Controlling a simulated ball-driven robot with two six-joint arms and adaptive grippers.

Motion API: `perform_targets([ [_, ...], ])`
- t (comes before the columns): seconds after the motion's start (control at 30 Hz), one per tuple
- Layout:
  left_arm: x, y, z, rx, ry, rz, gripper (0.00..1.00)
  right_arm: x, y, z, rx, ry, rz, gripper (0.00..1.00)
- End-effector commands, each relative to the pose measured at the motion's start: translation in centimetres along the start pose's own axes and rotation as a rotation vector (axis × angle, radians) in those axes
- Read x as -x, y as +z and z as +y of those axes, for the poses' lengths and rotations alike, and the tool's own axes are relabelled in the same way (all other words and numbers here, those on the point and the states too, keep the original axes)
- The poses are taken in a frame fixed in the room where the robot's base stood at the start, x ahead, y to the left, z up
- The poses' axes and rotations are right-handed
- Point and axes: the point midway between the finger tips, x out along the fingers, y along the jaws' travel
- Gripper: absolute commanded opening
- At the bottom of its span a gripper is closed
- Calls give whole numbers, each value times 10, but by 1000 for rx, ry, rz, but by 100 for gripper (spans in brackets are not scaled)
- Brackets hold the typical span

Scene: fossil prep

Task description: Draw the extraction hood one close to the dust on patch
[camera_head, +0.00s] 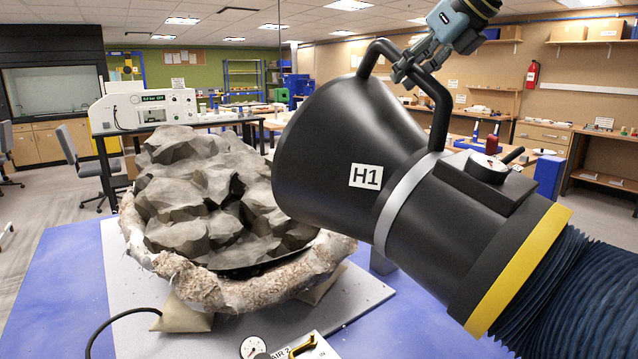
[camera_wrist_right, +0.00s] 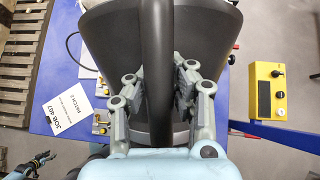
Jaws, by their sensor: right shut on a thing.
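The extraction hood (camera_head: 345,150), black and marked H1, fills the right of the head view. Its wide mouth faces left, close beside the grey rocky fossil block (camera_head: 195,185); I cannot tell whether they touch. My right gripper (camera_head: 405,68) is shut on the hood's black handle bar. In the right wrist view the bar (camera_wrist_right: 158,35) runs between the fingers of this gripper (camera_wrist_right: 158,85). What seems to be my left gripper (camera_wrist_right: 35,163) shows small at that view's lower left, apart from the hood. No dust patch stands out; the hood hides the block's right side.
The block sits in a rough plaster jacket (camera_head: 225,290) on a pale board (camera_head: 120,270) over a blue table (camera_head: 65,270). A ribbed hose (camera_head: 580,300) trails from the hood to the lower right. A gauge (camera_head: 253,347) and black tube lie at the front.

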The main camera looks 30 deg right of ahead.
Motion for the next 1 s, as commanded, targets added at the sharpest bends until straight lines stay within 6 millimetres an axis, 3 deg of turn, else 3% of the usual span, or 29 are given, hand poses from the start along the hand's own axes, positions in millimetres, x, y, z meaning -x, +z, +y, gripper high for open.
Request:
perform_targets([
  [0.47,0,-1,0,0,0,1,40,1,1,0,3,-1,1,0],
  [0.73,14,-2,-1,0,0,1,40,16,18,0,3,-1,-1,0],
  [1.0,13,-2,-1,0,0,1,40,14,16,0,2,0,3,0],
])
